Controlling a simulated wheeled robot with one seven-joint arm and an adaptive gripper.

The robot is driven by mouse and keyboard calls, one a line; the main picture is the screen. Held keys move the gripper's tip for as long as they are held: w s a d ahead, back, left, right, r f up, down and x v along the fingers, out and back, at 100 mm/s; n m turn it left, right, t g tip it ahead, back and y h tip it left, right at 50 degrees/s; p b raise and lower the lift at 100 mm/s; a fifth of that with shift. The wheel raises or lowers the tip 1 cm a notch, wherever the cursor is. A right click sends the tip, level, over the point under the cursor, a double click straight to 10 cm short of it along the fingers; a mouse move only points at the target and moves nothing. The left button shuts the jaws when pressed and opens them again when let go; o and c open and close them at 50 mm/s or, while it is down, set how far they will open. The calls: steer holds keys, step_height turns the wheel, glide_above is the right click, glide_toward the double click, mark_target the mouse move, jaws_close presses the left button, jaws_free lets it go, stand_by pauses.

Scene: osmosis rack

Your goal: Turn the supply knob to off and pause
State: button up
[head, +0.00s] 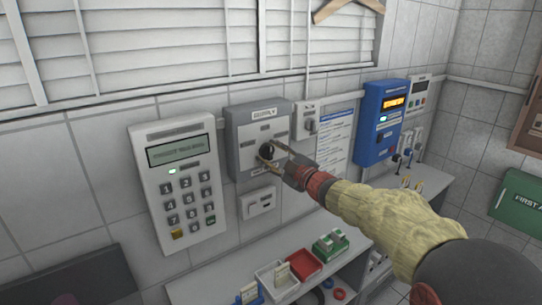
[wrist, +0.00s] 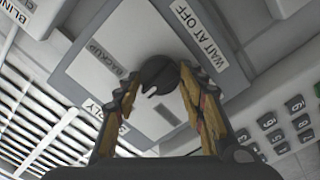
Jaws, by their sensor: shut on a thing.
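The supply box (head: 243,115) is a grey wall unit labelled SUPPLY, with a dark round knob (head: 266,150) in its middle. My gripper (head: 272,156) reaches it from the lower right, fingertips at the knob. In the wrist view the knob (wrist: 158,72) sits between the two yellow-and-black fingers of my gripper (wrist: 160,82), which are shut on it. Labels reading BACKUP (wrist: 104,60) and WAIT AT OFF (wrist: 200,35) show around it. The fingers partly hide the box face, and I cannot tell for sure which label the knob points to.
A white keypad panel (head: 180,130) hangs close to the left of the box. A small switch box (head: 307,122), a blue panel (head: 376,130) and a printed sheet (head: 336,145) are to the right. Below, a counter (head: 215,291) carries small trays, including a red one (head: 304,264).

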steer(key=o, duration=1.2)
steer(key=shift+c, duration=0.2)
steer(key=v, duration=1.2)
